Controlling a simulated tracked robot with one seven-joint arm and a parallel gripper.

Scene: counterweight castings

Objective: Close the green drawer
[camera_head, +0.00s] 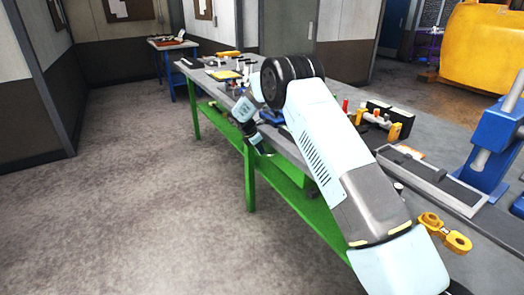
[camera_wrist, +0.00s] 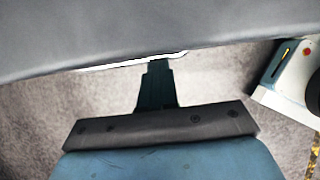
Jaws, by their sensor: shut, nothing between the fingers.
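My gripper (camera_head: 263,150) is shut and empty, pointing down at the near long edge of the workbench. In the wrist view its dark closed fingers (camera_wrist: 158,84) reach up to a pale strip along the edge of a broad grey surface. Green panelling (camera_head: 312,184) shows under the bench top, just right of my gripper, largely covered by my arm. I cannot tell the green drawer apart from the green bench frame there, nor how far it stands open. No green shows in the wrist view.
The grey workbench top (camera_head: 440,180) carries several tools and parts, with a blue press (camera_head: 492,145) at the right. A green leg (camera_head: 250,180) stands below my gripper. The floor (camera_head: 130,200) left of the bench is clear. A small table (camera_head: 172,43) stands at the back.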

